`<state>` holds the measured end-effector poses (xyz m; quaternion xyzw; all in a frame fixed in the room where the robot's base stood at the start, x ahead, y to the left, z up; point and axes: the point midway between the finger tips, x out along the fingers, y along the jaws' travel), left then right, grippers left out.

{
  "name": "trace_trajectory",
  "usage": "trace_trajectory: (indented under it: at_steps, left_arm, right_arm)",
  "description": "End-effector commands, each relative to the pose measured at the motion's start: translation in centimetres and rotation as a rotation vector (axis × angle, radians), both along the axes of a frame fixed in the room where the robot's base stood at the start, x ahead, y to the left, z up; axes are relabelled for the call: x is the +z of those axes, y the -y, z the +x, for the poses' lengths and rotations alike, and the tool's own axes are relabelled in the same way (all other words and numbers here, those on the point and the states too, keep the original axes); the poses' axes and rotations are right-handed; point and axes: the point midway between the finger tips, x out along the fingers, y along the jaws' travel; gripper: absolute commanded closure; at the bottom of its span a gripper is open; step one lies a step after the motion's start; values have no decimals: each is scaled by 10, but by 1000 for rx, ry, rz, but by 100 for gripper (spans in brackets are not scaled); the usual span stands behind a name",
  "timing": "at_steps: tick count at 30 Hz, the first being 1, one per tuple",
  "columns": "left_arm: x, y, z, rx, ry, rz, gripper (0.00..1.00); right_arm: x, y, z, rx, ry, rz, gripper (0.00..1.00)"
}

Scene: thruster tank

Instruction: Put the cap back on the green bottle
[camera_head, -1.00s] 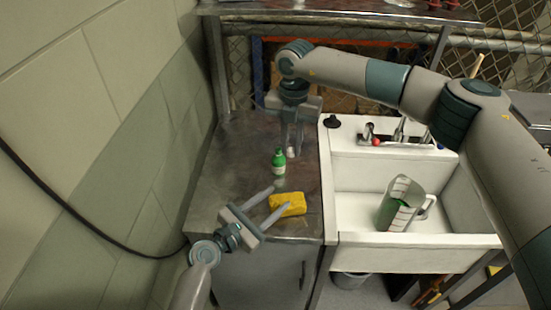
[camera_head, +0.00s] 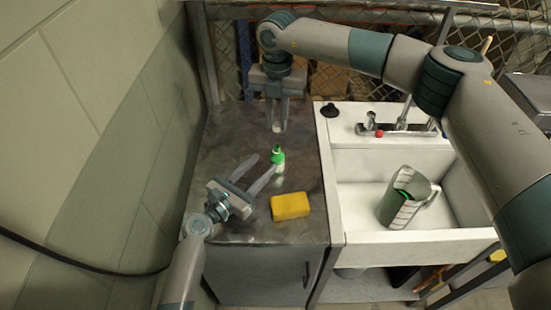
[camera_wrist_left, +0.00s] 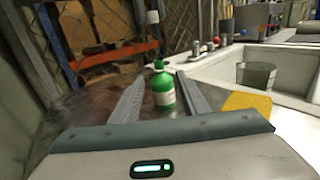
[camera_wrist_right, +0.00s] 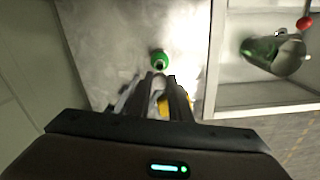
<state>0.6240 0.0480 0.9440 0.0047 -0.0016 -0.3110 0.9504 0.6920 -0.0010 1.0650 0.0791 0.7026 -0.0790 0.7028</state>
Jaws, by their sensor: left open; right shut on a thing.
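The green bottle (camera_head: 278,160), with a pale label, stands upright on the metal counter (camera_head: 225,140). My left gripper (camera_head: 267,164) is open, its fingertips close to the bottle. In the left wrist view the bottle (camera_wrist_left: 164,92) appears between the two fingers, and no grip on it shows. My right gripper (camera_head: 277,126) points down behind the bottle and is shut on a small white cap (camera_head: 276,127), held above the counter. The cap also shows at the top of the left wrist view (camera_wrist_left: 152,17). In the right wrist view the bottle's open top (camera_wrist_right: 160,62) lies just beyond the fingertips.
A yellow sponge (camera_head: 290,206) lies on the counter in front of the bottle. A white sink (camera_head: 440,240) stands at the right, with a clear jug of green liquid (camera_head: 405,200) in it and a tap (camera_head: 400,127) behind. A wall (camera_head: 90,130) bounds the left side.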

Motion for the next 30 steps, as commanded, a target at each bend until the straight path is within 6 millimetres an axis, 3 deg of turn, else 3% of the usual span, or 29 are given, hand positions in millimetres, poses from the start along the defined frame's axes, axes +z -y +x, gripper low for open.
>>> trace_trajectory:
  at_steps: [14, 30]
  left_arm:
    - [0, 5, 8, 0, 0, 0, 59]
    - [0, 50, 69, 0, 0, -1, 59]
  right_arm:
    - [0, 0, 0, 0, 0, 0, 100]
    - [0, 0, 0, 0, 0, 0, 100]
